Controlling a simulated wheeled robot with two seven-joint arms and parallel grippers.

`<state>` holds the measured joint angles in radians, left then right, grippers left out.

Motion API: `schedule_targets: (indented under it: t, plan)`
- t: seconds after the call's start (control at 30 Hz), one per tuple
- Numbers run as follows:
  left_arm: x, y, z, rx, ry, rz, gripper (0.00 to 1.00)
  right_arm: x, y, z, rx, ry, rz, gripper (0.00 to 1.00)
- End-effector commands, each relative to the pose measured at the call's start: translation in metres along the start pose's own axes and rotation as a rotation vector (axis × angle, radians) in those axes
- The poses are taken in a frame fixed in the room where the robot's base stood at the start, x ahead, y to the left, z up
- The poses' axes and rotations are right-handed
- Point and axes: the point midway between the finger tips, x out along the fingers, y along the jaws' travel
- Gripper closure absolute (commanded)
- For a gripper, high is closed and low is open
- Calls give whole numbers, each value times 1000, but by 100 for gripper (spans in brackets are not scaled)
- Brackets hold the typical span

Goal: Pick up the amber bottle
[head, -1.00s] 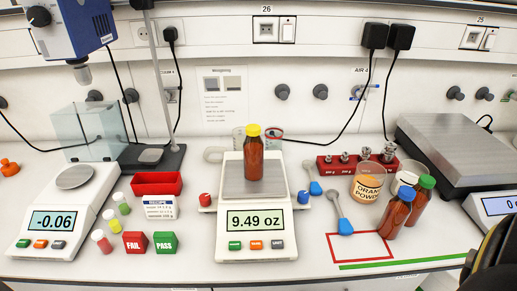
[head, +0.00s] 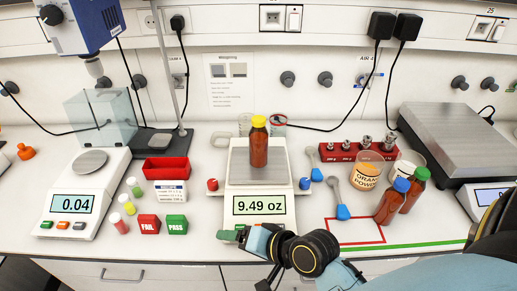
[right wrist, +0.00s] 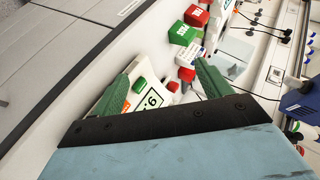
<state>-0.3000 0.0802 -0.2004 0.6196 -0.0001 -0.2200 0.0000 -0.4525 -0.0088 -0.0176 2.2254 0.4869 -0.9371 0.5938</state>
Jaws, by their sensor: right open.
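An amber bottle with a yellow cap (head: 259,147) stands upright on the pan of the middle scale (head: 240,180), which reads 9.49 oz. Two more amber bottles stand on the right, one with a blue cap (head: 390,203) and one with a green cap (head: 414,190). My right gripper (head: 234,236) is low at the front edge of the bench, in front of the middle scale and apart from every bottle. In the right wrist view its green fingers (right wrist: 162,88) are spread with nothing held between them. My left gripper is out of view.
The left scale (head: 80,205) reads 0.04. FAIL (head: 149,224) and PASS (head: 177,225) blocks, small vials and a red tray (head: 166,170) lie between the scales. An orange powder beaker (head: 367,170) and blue-handled spoons are right. A red-outlined area (head: 352,231) is empty.

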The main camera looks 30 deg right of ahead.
Motion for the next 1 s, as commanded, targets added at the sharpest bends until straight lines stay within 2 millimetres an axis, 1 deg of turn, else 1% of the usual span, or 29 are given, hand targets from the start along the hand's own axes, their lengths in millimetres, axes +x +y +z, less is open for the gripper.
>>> schedule_targets:
  t: [0.03,0.07,0.13,0.17,0.2,0.27,0.3,0.37,0.4,0.5,0.6,0.7,0.77,0.87,1.0]
  plan:
    - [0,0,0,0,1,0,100,6,-10,-11,127,39,-71,23]
    - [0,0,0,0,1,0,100,9,-16,-18,207,63,-117,23]
    - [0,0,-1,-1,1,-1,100,14,-29,-37,423,117,-234,23]
    - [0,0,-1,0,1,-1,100,16,-34,-48,524,143,-290,23]
    - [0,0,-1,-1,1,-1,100,17,-39,-62,677,176,-371,23]
    - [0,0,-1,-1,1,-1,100,17,-42,-87,919,226,-503,23]
    - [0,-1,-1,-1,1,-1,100,15,-41,-104,1081,258,-594,23]
    - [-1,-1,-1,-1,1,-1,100,12,-34,-126,1312,300,-721,23]
    - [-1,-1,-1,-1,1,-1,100,10,-28,-138,1448,325,-799,23]
    - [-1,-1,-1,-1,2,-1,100,5,-9,-159,1721,377,-963,23]
    - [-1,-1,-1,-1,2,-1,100,2,7,-170,1895,413,-1074,23]
    - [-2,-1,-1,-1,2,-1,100,1,15,-176,1979,429,-1131,23]
    - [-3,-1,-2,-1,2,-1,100,4,16,-182,1998,433,-1145,23]
    - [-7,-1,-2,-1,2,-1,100,11,14,-197,2001,433,-1150,23]
    - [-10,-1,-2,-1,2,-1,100,26,12,-220,1997,432,-1147,23]
